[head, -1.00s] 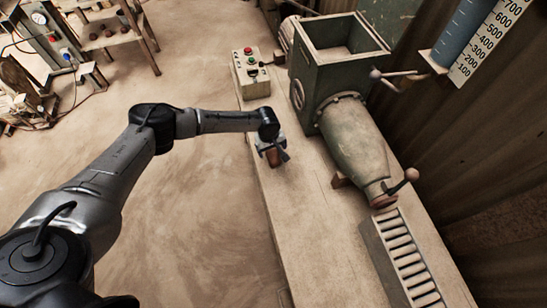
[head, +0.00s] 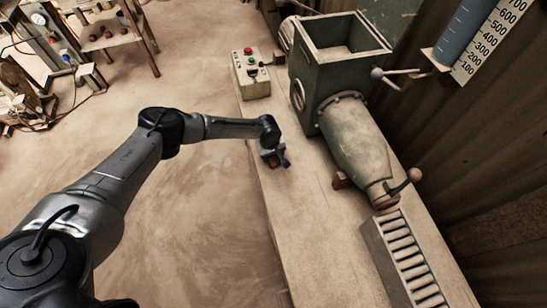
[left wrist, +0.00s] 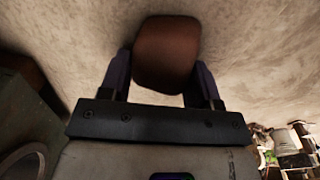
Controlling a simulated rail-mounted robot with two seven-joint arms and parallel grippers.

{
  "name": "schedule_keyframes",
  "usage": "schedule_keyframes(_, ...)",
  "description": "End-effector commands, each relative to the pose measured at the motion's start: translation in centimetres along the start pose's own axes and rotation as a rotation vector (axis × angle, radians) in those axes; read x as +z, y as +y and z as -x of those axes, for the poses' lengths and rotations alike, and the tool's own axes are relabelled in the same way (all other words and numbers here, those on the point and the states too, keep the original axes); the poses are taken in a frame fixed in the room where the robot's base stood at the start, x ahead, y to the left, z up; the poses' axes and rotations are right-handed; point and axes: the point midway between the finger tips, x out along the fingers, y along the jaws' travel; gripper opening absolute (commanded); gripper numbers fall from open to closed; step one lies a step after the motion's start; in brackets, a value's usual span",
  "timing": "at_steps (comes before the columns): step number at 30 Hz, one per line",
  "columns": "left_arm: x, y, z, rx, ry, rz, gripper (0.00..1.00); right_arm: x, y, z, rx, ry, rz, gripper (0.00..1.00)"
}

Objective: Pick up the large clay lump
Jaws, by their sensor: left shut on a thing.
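The clay lump (left wrist: 166,52) is brown and rounded and sits between the two fingers of my left gripper in the left wrist view. The fingers touch it on both sides, and its underside is hidden. In the head view my left gripper (head: 274,157) points down over the left part of the pale bench, and the lump is mostly hidden by it. I cannot tell whether the lump touches the bench. My right gripper is not in view.
A green clay press (head: 350,135) with a hopper and handles stands right of the gripper. A control box (head: 250,75) with buttons is behind it. A roller rack (head: 405,260) lies at the front right. The bench (head: 310,220) in front of the gripper is clear.

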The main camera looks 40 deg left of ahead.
Motion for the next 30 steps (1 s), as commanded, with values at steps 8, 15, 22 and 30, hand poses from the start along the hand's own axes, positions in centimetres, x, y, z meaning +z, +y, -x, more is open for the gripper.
schedule_keyframes(8,0.0,0.0,0.0,0.000,0.000,0.000,0.27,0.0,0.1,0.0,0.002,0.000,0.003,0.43)
schedule_keyframes(15,0.0,0.0,0.1,0.000,0.000,0.000,0.27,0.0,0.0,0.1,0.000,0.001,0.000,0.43)
schedule_keyframes(22,0.0,0.2,1.9,0.001,0.000,0.000,0.27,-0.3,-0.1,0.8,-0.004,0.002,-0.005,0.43)
schedule_keyframes(30,2.7,2.3,5.9,0.004,-0.004,-0.006,0.27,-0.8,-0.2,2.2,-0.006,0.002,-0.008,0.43)
